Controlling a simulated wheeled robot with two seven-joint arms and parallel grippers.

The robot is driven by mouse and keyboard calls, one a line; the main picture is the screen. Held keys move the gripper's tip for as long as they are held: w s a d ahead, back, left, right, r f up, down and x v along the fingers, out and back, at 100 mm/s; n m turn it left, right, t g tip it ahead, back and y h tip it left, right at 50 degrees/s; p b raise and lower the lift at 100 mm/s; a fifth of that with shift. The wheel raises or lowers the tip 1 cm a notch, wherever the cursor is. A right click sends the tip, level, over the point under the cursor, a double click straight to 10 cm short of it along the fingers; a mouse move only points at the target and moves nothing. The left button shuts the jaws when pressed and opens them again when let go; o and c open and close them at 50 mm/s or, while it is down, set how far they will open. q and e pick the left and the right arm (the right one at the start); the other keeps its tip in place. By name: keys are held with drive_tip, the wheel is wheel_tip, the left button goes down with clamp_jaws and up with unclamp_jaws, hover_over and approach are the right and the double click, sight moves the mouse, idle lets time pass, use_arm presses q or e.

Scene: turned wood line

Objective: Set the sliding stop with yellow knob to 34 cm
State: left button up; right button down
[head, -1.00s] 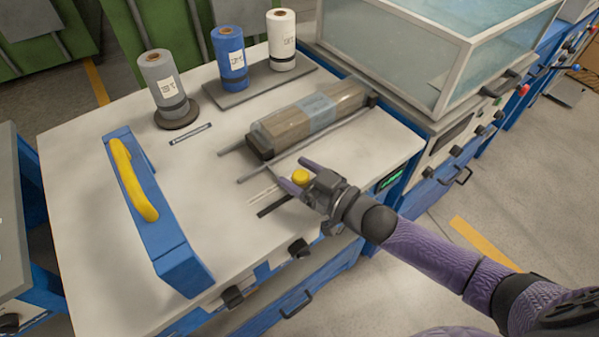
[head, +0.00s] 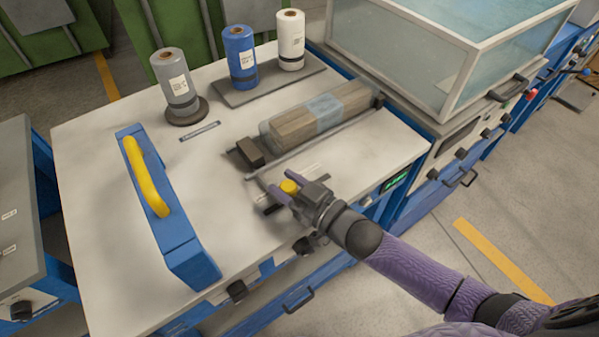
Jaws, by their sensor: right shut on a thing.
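My left gripper is not in view.
A blue heat-sealer-like bar with a yellow handle (head: 146,177) stands at the left of the white bench (head: 105,140). Grey (head: 176,84), blue (head: 240,55) and white (head: 290,40) rolls stand at the back. A glass-sided box (head: 440,50) is at the right.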

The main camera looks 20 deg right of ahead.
drive_tip(key=shift+c, duration=1.1)
unclamp_jaws()
drive_tip(key=p+v, duration=0.2)
drive_tip(key=v, duration=0.8)
